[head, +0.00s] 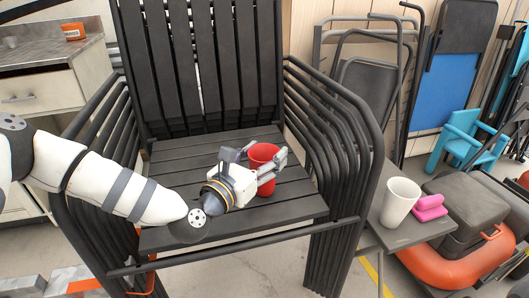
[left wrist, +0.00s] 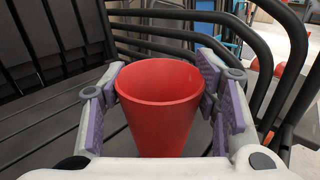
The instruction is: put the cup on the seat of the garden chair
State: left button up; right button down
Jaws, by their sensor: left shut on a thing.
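A red cup (head: 263,160) is upright at the seat of the dark garden chair (head: 190,160), right of the seat's middle. My left gripper (head: 264,168) is shut around the cup's sides. In the left wrist view the cup (left wrist: 160,100) stands between the two finger pads, its open rim facing up. The slatted seat (left wrist: 60,125) shows to the left of the cup there. I cannot tell whether the cup's base touches the slats. My right gripper is in neither view.
The chair is a stack with several armrests (head: 335,115) on both sides. A white cup (head: 400,202) and a pink item (head: 429,207) are on a small dark table (head: 400,236) at right. A drawer cabinet (head: 45,85) stands at left. The seat's left side is clear.

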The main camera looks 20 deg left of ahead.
pick_arm(q)
jog(key=shift+r, duration=0.1)
jog(key=shift+f, duration=0.3)
jog(key=o, duration=1.3)
jog(key=shift+o, duration=0.2)
jog(key=shift+r, duration=0.1)
notch_tip(320, 180, up, 10)
grip_shut()
dwell(0.6)
